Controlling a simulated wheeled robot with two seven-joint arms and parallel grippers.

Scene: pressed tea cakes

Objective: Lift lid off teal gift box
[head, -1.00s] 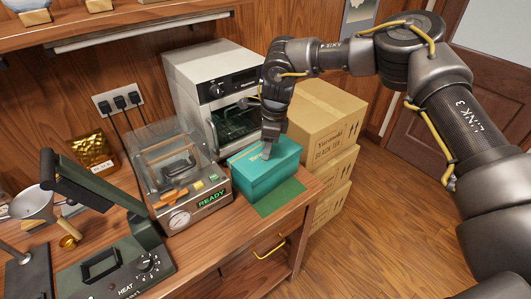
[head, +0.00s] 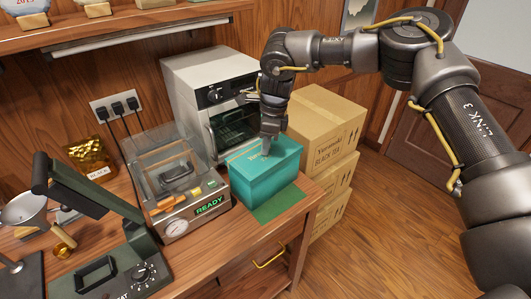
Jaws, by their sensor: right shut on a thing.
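The teal gift box (head: 262,190) sits on the wooden counter, partly over a green mat (head: 280,204). Its lid (head: 278,158) is on top of it; I see no clear gap between lid and box. My right gripper (head: 265,152) points down at the middle of the lid's top and is shut on the lid, though its fingertips are small and partly hidden by the wrist. My left gripper is not in view.
A vacuum sealer reading READY (head: 210,205) stands close left of the box. A white oven (head: 208,85) stands behind it. Stacked cartons (head: 325,135) stand on the floor to the right. A heat sealer (head: 115,270) is at the front left.

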